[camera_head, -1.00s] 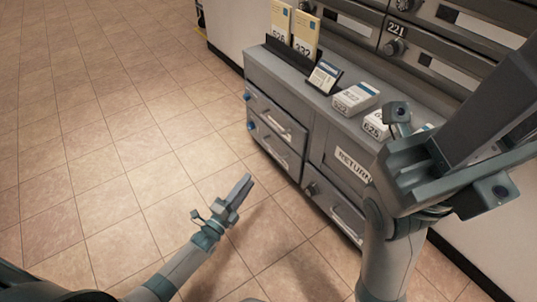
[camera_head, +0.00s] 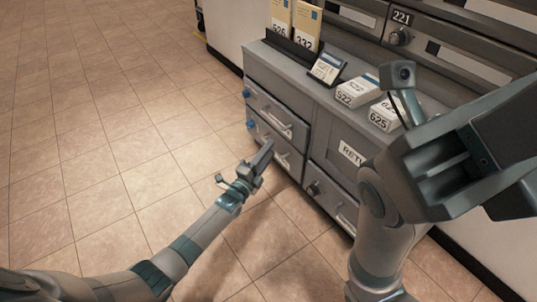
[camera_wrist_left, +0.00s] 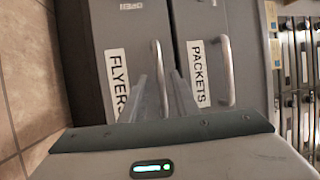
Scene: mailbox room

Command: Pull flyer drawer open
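The flyer drawer (camera_head: 292,151) is the lower grey drawer at the left of the cabinet and looks shut. In the left wrist view its "FLYERS" label (camera_wrist_left: 117,84) and upright-looking metal handle (camera_wrist_left: 157,60) show. My left gripper (camera_head: 266,149) is in front of this drawer. In the left wrist view its fingers (camera_wrist_left: 162,82) are a little apart, with the handle seen between their tips; I cannot tell whether they touch it. My right gripper (camera_head: 455,172) is large in the foreground at the right, and its finger opening is unclear.
The packets drawer (camera_wrist_left: 208,40), with its own handle (camera_wrist_left: 226,70), is directly above. Numbered boxes (camera_head: 357,89) and a card holder (camera_head: 327,68) stand on the cabinet top (camera_head: 300,68). A return compartment (camera_head: 346,150) is to the right. The tiled floor (camera_head: 100,120) at left is clear.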

